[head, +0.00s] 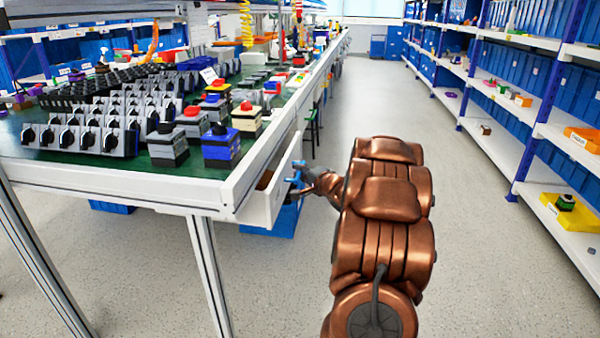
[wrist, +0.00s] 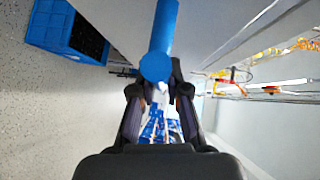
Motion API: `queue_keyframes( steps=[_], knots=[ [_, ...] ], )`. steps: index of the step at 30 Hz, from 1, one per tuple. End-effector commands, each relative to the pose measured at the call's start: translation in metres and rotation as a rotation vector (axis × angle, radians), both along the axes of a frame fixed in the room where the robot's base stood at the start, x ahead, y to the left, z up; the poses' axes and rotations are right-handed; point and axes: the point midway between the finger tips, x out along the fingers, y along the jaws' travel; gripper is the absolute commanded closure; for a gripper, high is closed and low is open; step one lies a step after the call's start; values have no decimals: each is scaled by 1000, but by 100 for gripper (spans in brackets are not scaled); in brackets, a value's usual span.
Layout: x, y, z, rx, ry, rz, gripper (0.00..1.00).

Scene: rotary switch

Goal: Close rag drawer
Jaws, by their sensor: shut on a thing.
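The white rag drawer (head: 278,192) stands partly open, pulled out from the side of the workbench near its front corner. A narrow strip of its dark brown inside shows; its contents cannot be made out. A blue handle (head: 297,173) sits on the drawer front. In the wrist view the blue handle (wrist: 163,35) runs in from the top and ends between the fingers. My gripper (head: 306,182) is at the handle, with its fingers (wrist: 158,92) shut on it. My gripper partly hides the handle in the head view.
The workbench (head: 130,180) carries rows of rotary switches (head: 85,135) and several button boxes (head: 221,146). A blue crate (head: 272,222) is on the floor below the drawer. Shelves with blue bins (head: 575,95) line the right. The aisle floor (head: 480,260) is clear.

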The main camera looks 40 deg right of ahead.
Motion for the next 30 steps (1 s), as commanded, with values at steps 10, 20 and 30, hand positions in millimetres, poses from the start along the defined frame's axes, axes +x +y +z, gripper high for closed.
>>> queue_keyframes(
  steps=[10, 20, 30],
  knots=[
    [4, 3, 0, 3, 2, 1, 100],
    [32, 23, 2, 2, 2, -1, 100],
    [37, 27, 0, -1, 0, 1, 100]
  ],
)
